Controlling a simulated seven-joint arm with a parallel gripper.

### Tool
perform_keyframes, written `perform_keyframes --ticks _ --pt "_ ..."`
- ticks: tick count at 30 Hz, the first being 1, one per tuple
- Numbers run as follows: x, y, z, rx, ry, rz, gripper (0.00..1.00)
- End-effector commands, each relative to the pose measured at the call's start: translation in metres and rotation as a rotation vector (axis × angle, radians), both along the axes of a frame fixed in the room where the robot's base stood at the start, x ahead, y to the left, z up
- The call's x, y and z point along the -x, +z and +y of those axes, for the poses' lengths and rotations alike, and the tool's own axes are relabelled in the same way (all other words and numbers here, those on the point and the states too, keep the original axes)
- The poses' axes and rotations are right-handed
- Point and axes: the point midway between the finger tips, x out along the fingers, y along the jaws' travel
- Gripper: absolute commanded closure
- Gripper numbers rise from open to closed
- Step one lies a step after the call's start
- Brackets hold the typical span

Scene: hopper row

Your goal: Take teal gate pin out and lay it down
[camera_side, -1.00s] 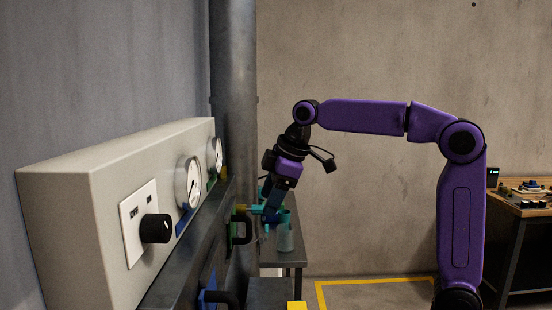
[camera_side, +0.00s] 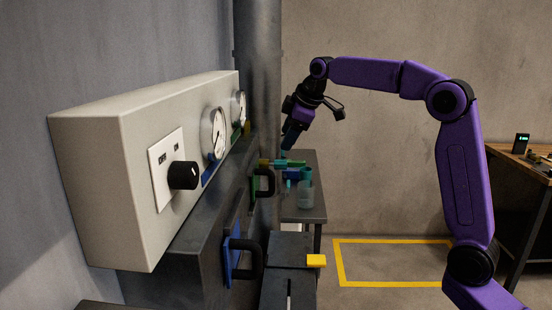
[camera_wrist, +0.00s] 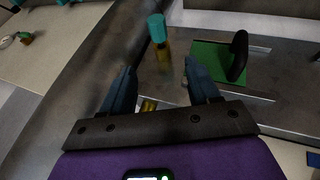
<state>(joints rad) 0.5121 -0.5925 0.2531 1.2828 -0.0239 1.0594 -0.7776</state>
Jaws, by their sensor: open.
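The teal gate pin (camera_wrist: 156,28) shows in the wrist view as a short teal cylinder above a yellow piece (camera_wrist: 163,51). It lies beyond my open fingertips (camera_wrist: 157,76), apart from them, with nothing between the fingers. In the side view the teal pin (camera_side: 291,163) sticks out sideways near the green gate. My gripper (camera_side: 288,148) points down just above it there. How deep the pin sits is hidden.
A green plate with a black handle (camera_wrist: 239,55) stands close to the right finger. A blue gate's black handle (camera_side: 248,256) is nearer the side camera.

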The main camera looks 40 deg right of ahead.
Motion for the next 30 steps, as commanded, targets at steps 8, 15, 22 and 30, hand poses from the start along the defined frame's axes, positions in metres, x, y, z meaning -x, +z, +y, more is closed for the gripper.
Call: perform_keyframes --ticks 8,15,22,30 --pt "-0.024 -0.043 0.001 0.001 0.0 0.005 0.39" --pt "-0.043 -0.072 0.002 0.001 0.001 0.001 0.39" --pt "-0.052 -0.086 0.002 0.0 0.0 0.0 0.39" --pt "-0.053 -0.087 0.002 -0.001 0.0 -0.001 0.39"
